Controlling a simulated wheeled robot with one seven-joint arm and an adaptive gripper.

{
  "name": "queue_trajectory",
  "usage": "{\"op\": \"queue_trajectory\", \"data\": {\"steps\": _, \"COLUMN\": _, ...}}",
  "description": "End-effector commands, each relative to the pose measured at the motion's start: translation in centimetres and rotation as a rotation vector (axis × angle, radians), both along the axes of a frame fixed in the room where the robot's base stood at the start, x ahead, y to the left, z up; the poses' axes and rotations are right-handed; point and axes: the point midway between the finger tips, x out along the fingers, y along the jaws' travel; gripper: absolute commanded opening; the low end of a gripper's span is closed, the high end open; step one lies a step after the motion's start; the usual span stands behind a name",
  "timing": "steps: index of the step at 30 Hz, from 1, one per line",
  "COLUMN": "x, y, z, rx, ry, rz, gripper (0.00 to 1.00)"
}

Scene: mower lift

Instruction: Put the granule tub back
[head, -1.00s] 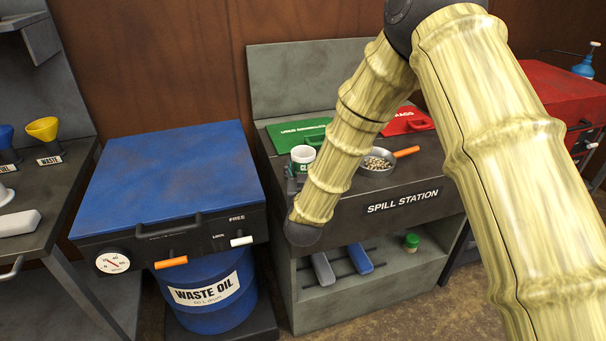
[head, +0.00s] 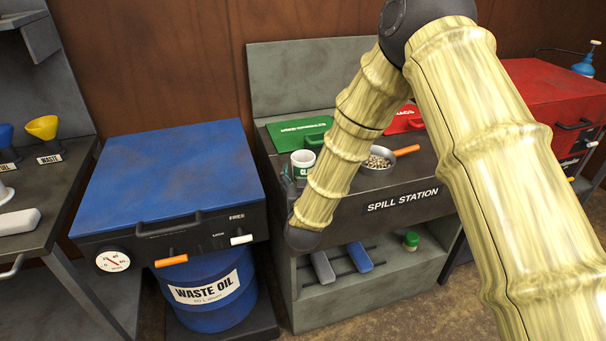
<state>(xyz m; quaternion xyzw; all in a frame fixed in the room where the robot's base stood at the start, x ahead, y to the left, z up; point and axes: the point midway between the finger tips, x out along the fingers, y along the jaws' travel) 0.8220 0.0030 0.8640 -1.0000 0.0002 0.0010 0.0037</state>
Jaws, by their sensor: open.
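A white open tub (head: 302,163) with green lettering starting "CL" stands upright on the left of the spill station top (head: 350,207). I take it for the granule tub; its lower right side is partly hidden by my arm. My gripper (head: 288,180) is a dark shape just left of and in front of the tub, mostly hidden behind my wrist. It is open. I cannot tell whether the fingers touch the tub. A metal pan (head: 376,164) holding pale granules, with an orange handle, sits right of my forearm.
Green (head: 297,134) and red (head: 405,119) lids lie behind the tub. The lower shelf holds a green-capped jar (head: 411,241) and a blue bar (head: 359,257). The blue-topped waste oil unit (head: 165,175) stands close on the left. A red cabinet (head: 550,95) stands right.

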Motion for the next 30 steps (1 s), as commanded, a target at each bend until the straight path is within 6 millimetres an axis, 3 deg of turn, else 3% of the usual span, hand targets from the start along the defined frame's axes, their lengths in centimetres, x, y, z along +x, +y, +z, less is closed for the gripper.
{"op": "queue_trajectory", "data": {"steps": 4, "x": 0.0, "y": 0.0, "z": 0.5, "rx": 0.0, "ry": 0.0, "rz": 0.0, "gripper": 0.79}}
{"op": "queue_trajectory", "data": {"steps": 8, "x": -1.5, "y": 0.0, "z": 0.2, "rx": 0.0, "ry": 0.001, "rz": 0.001, "gripper": 0.79}}
{"op": "queue_trajectory", "data": {"steps": 21, "x": -9.2, "y": 0.0, "z": 0.2, "rx": -0.001, "ry": 0.001, "rz": 0.001, "gripper": 0.79}}
{"op": "queue_trajectory", "data": {"steps": 30, "x": -11.8, "y": 0.0, "z": 0.3, "rx": 0.0, "ry": -0.001, "rz": 0.0, "gripper": 0.79}}
